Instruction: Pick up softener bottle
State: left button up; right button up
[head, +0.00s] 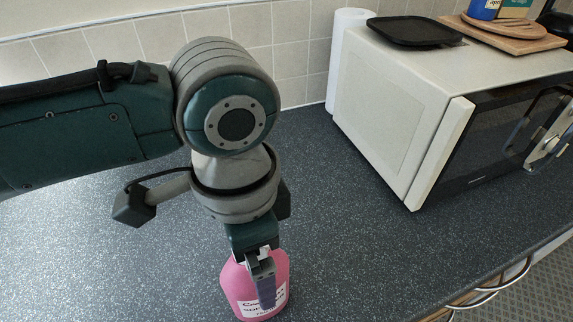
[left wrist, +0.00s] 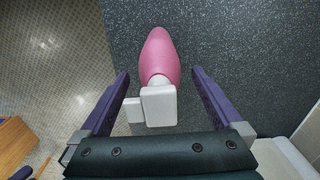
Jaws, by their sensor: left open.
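The softener bottle (head: 279,273) is pink with a white printed label and stands on the dark speckled worktop at the bottom of the head view. My left gripper (head: 264,284) points down over it, and a finger hides part of its front and top. In the left wrist view the pink bottle (left wrist: 159,52) and its white cap (left wrist: 159,105) lie between the two spread fingers of my left gripper (left wrist: 160,73). Gaps show on both sides, so the jaws are open and not closed on it. My right gripper is not in view.
A white microwave (head: 395,110) with a dark door stands at the right, with a black tray (head: 414,31) and wooden boards (head: 505,37) on top. A white roll (head: 347,50) stands behind it. The worktop (head: 370,240) right of the bottle is clear up to its front edge.

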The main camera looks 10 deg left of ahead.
pick_arm(q)
jog(key=shift+c, duration=0.2)
grip_shut()
dwell(0.6)
